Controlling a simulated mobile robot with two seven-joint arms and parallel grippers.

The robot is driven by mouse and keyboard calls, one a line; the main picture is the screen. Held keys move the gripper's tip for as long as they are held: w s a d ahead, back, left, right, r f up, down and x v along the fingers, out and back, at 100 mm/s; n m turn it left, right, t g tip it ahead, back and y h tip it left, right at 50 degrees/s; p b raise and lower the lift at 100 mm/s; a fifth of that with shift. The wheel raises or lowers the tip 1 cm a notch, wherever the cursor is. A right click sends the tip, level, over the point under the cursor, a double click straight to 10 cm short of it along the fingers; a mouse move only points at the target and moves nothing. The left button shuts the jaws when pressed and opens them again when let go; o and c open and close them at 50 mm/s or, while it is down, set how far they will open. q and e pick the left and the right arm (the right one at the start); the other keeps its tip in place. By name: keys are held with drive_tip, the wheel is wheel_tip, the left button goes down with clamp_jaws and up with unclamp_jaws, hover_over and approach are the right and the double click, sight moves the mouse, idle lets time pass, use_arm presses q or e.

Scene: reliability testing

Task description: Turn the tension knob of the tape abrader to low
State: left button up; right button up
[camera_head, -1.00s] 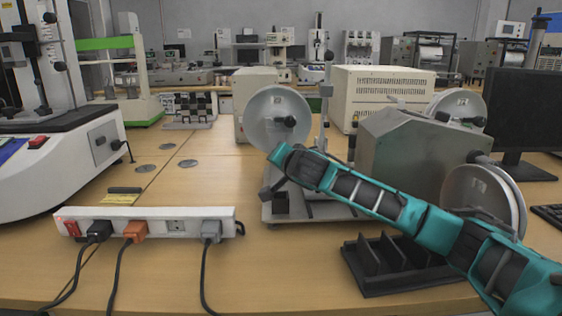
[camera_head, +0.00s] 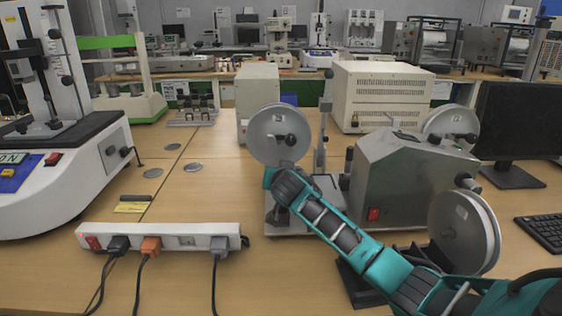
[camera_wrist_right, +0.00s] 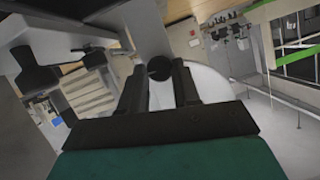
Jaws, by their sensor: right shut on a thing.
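The tape abrader is a grey metal machine (camera_head: 405,185) with pale discs, standing on the right half of the table. Its left disc (camera_head: 268,128) has a black round knob (camera_head: 291,140) at the middle. My right arm reaches in from the lower right, and its gripper (camera_head: 284,166) is at the disc's lower front. In the right wrist view, the two dark fingers (camera_wrist_right: 160,72) close on a black round knob (camera_wrist_right: 159,67), with the pale disc (camera_wrist_right: 208,82) behind. Any knob markings are unreadable. My left gripper is out of view.
A white power strip (camera_head: 165,236) with plugged cords lies at the front left. A black rack (camera_head: 362,283) sits under my right arm. A monitor (camera_head: 520,125) and keyboard (camera_head: 541,232) stand at the right. The table's left middle is mostly clear.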

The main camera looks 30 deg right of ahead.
drive_tip(key=shift+r+n+p, duration=0.15)
drive_tip(key=shift+n+p, duration=0.2)
drive_tip(key=shift+n, duration=0.05)
drive_tip(key=shift+a+g+h, duration=0.1)
drive_tip(key=shift+g+h, duration=0.3)
drive_tip(key=shift+w+a+n+g+h+p, duration=0.15)
drive_tip(key=shift+n+g+h+p, duration=0.15)
drive_tip(key=shift+n+h+p, duration=0.65)
drive_tip(key=shift+f+n, duration=0.2)
drive_tip(key=shift+n, duration=0.65)
drive_tip(key=shift+w+a+f+n+g+h, duration=0.1)
drive_tip(key=shift+n+g+h, duration=0.2)
drive_tip(key=shift+n+h, duration=0.5)
drive_tip(key=shift+a+f+n+h+b, duration=0.1)
drive_tip(key=shift+n+h+b, duration=0.4)
drive_tip(key=shift+n, duration=0.6)
drive_tip(key=n+h+b, duration=0.1)
drive_tip(key=n, duration=0.1)
drive_tip(key=shift+w+f+n, duration=0.1)
drive_tip(key=shift+n, duration=0.2)
use_arm(q)
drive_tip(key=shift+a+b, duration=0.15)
drive_tip(key=shift+b, duration=0.2)
use_arm(e)
drive_tip(key=shift+a+n+h, duration=0.1)
drive_tip(key=shift+n+h, duration=0.25)
drive_tip(key=shift+n, duration=0.05)
